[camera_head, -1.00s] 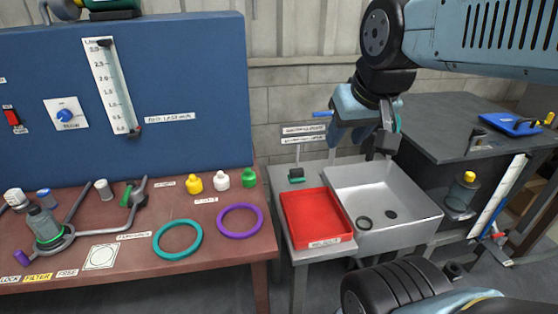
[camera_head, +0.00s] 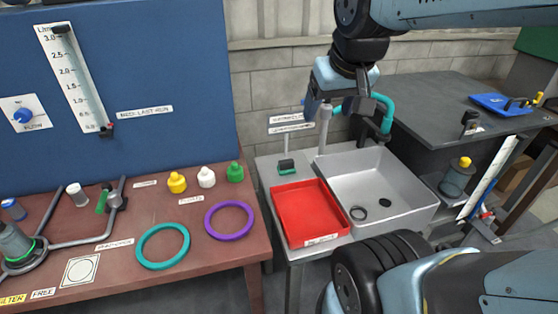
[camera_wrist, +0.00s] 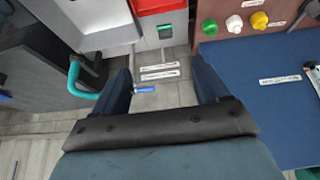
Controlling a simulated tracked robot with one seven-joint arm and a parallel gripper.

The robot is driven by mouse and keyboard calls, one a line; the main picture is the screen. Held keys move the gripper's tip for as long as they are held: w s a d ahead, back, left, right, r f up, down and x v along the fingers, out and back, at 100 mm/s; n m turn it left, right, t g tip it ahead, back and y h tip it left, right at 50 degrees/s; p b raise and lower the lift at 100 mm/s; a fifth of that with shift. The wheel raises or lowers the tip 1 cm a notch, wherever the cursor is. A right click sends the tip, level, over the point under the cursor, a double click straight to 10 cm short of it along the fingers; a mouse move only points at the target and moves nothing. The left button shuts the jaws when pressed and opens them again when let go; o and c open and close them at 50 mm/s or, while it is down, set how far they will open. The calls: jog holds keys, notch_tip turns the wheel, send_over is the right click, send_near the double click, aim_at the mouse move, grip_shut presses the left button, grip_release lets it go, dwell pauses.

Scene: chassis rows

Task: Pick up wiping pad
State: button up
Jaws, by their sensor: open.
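A small dark block with a green base, which looks like the wiping pad (camera_head: 287,168), sits on the grey counter behind the red tray (camera_head: 310,213). It also shows near the top of the wrist view (camera_wrist: 165,32), beyond the fingertips. My gripper (camera_head: 341,104) is open and empty, raised above the back of the counter and pointing down. In the wrist view its two dark fingers (camera_wrist: 166,84) are wide apart, with floor, wall labels and a blue tap lever between them. The pad is clear of both fingers.
A grey sink (camera_head: 385,190) with a dark ring in it stands right of the tray. A teal tap (camera_head: 384,112) rises behind it, close to my gripper. A brown bench (camera_head: 130,220) with bottles and rings is on the left, below a blue panel (camera_head: 150,90).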

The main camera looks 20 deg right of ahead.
jog(key=o, duration=0.3)
jog(key=w+f, duration=0.2)
jog(key=w, duration=0.2)
jog(key=w+f+g, duration=0.1)
jog(key=w+f, duration=0.1)
jog(key=w, duration=0.3)
jog(key=w+f+g, duration=0.1)
jog(key=w+f, duration=0.2)
jog(key=w, duration=0.1)
jog(key=shift+w+a+f, duration=0.1)
jog(key=shift+w, duration=0.2)
jog(key=shift+o, duration=0.2)
jog(key=g, duration=0.2)
send_near(286, 161)
jog(key=f, duration=0.5)
jog(key=shift+w+a+f, duration=0.2)
jog(key=shift+w+d+f, duration=0.1)
jog(key=shift+w+f, duration=0.05)
jog(key=shift+f, duration=0.8)
jog(key=shift+w+d+f, duration=0.1)
jog(key=shift+w+f, duration=0.05)
jog(key=shift+f, duration=0.85)
jog(key=shift+w+d+f, duration=0.15)
jog(key=shift+f, duration=0.8)
